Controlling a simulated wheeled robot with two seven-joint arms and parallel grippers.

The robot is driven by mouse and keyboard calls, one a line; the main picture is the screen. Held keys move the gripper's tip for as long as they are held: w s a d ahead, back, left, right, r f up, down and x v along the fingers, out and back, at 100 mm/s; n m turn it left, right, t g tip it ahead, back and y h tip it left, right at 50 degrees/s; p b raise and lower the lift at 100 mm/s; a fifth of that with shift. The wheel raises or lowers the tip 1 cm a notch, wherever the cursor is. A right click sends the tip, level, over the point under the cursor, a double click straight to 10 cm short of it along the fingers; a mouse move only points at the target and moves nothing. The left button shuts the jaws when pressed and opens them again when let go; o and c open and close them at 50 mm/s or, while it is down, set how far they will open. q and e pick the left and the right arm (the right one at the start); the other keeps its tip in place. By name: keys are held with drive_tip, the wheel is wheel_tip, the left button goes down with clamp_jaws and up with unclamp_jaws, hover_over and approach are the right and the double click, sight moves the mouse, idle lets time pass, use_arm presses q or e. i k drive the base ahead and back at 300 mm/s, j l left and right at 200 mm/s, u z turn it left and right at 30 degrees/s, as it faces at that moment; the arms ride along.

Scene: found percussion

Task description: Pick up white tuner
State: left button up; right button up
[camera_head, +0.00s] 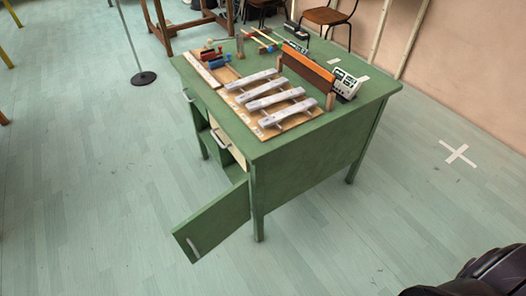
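A white tuner (347,84) with dark details stands near the right edge of the green desk top (352,112). It is just right of an upright orange-brown wooden board (306,70) and appears close to or touching its end post. A black part of my own body shows in the lower right corner, far from the tuner; I cannot tell which part it is. No gripper fingers are visible in the head view.
Several grey metal bars (273,93) lie on a wooden base left of the tuner. Red and blue items (216,58) sit behind. An open cabinet door (213,222) juts from the desk's front. A stand base (143,78) is left.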

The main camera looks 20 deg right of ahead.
sight(345, 87)
drive_tip(key=i+l, duration=0.1)
drive_tip(key=l, duration=0.3)
drive_tip(key=l+u, duration=0.1)
drive_tip(key=l, duration=0.35)
drive_tip(key=i+l, duration=0.15)
drive_tip(key=l, duration=0.25)
